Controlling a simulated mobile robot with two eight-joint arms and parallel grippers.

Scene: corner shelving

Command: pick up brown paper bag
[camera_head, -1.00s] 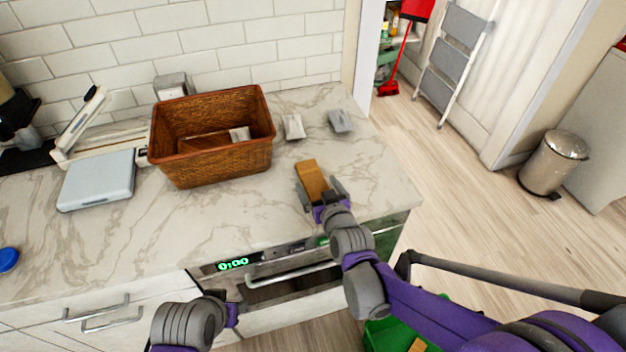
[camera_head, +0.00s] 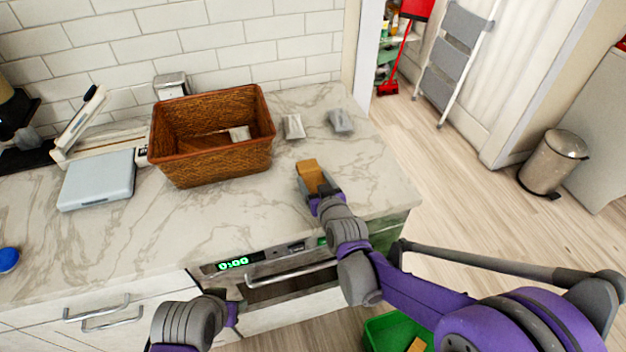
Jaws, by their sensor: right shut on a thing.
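The brown paper bag (camera_head: 309,173) is a small tan block shape near the right end of the marble counter. My right gripper (camera_head: 318,188) is shut on its near end, with a finger along its right side. I cannot tell whether the bag touches the counter or is slightly above it. My left arm shows at the bottom left, but its gripper fingers are not clearly visible.
A brown wicker basket (camera_head: 222,165) holding a small pale packet stands left of the bag. Two small grey-white packets (camera_head: 293,127) (camera_head: 341,122) lie behind it. A grey-blue flat box (camera_head: 97,180) is at left. A green bin (camera_head: 385,332) stands below on the floor.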

